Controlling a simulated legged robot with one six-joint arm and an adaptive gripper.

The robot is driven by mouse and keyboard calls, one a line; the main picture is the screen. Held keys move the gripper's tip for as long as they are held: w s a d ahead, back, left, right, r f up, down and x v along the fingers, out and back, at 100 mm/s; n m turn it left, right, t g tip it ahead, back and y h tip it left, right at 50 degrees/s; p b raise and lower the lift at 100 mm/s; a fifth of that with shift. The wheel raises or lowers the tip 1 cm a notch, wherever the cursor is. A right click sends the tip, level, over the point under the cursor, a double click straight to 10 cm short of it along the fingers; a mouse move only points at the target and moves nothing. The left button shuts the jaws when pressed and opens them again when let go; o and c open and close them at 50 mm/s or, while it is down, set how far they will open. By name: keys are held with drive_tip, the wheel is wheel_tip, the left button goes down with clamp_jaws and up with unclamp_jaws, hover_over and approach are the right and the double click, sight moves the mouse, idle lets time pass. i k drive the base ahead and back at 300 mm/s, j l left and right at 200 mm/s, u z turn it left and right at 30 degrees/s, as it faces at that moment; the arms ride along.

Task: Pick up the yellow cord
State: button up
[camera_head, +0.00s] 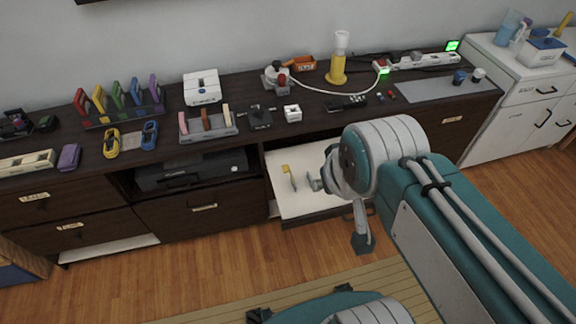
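A yellow coiled item that looks like a cord (111,144) lies on the dark counter at the left, beside a similar blue coil (149,134). Another yellow loop (98,99) stands in a rack behind them. A small yellow piece (285,168) shows over the open drawer; I cannot tell if it is a cord. My gripper (306,182) is over the open drawer, close to the right of that small piece. It is small and partly hidden by my arm, so its opening and any contact are unclear.
The white-lined drawer (288,206) is pulled out below the counter. A rack of coloured loops (125,113), a tray (208,130), a yellow dispenser (337,68) and a power strip (415,63) stand on the counter. A white cabinet (520,95) is at right.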

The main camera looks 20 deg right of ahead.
sight(114, 142)
drive_tip(key=i+j, duration=0.2)
drive_tip(key=j, duration=0.2)
drive_tip(key=i+j, duration=0.2)
drive_tip(key=j, duration=0.2)
drive_tip(key=i+j, duration=0.2)
drive_tip(key=j, duration=0.25)
drive_tip(key=i+j, duration=0.2)
drive_tip(key=j, duration=0.2)
drive_tip(key=i+j, duration=0.2)
drive_tip(key=j, duration=0.2)
drive_tip(key=i+j, duration=0.2)
drive_tip(key=j, duration=0.2)
drive_tip(key=i+j, duration=0.2)
drive_tip(key=j, duration=0.2)
